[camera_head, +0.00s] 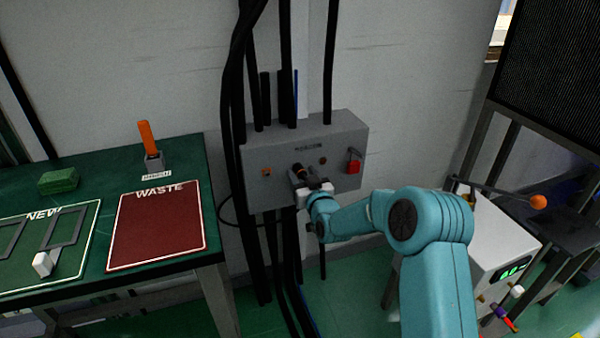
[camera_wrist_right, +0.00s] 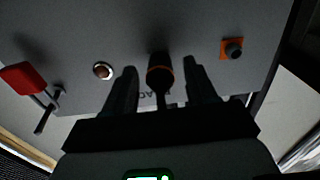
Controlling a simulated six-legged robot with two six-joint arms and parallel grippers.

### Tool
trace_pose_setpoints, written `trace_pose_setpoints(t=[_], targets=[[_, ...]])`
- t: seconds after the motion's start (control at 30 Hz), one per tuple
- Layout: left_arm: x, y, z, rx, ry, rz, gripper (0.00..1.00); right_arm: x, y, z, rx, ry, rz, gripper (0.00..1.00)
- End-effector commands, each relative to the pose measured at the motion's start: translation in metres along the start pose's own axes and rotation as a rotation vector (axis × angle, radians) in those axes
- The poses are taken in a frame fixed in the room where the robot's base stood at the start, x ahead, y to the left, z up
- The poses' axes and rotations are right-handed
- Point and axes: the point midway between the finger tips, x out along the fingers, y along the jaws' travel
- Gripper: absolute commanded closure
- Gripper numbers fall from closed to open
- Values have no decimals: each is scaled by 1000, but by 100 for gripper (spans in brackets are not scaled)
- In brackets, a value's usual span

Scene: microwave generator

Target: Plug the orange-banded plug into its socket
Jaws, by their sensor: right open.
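The orange-banded plug (camera_wrist_right: 160,72) is a dark cylinder with a thin orange ring. It stands at the face of the grey wall box (camera_head: 260,195), and in the head view it shows as a dark stub (camera_head: 299,171). My right gripper (camera_head: 312,186) is at the box front. In the right wrist view its two fingers (camera_wrist_right: 159,68) are open, one on each side of the plug, with gaps. I cannot tell how deep the plug sits; what is behind it is hidden. My left gripper is not in view.
A round copper-coloured fitting (camera_wrist_right: 103,71), a red padlock (camera_head: 353,167) and an orange square with a dark knob (camera_wrist_right: 232,48) are on the box face. Black cables (camera_head: 285,60) run above and below. A green table (camera_head: 190,160) stands left, a white unit (camera_head: 490,235) right.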

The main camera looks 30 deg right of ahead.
Motion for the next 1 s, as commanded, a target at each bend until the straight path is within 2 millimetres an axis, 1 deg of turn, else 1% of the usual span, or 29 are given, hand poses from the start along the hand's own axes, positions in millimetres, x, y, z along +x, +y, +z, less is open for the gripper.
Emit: trace_pose_setpoints(t=[0.47, 0.73, 0.77, 0.8, 0.87, 0.9, 1.0], targets=[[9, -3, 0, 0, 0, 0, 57, 0, 0, 1, 0, 2, 0, 44], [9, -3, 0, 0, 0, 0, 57, 0, 0, 0, 0, 1, 0, 44], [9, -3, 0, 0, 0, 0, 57, 0, 0, 0, 0, 1, 0, 53], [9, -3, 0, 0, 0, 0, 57, 0, 0, 0, 0, 0, 0, 66], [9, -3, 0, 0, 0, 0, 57, 0, 0, 0, 0, 0, 0, 86], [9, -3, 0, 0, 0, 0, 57, 0, 0, 0, 0, 0, 0, 99], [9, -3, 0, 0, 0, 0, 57, 0, 0, 0, 0, 1, 0, 100]])
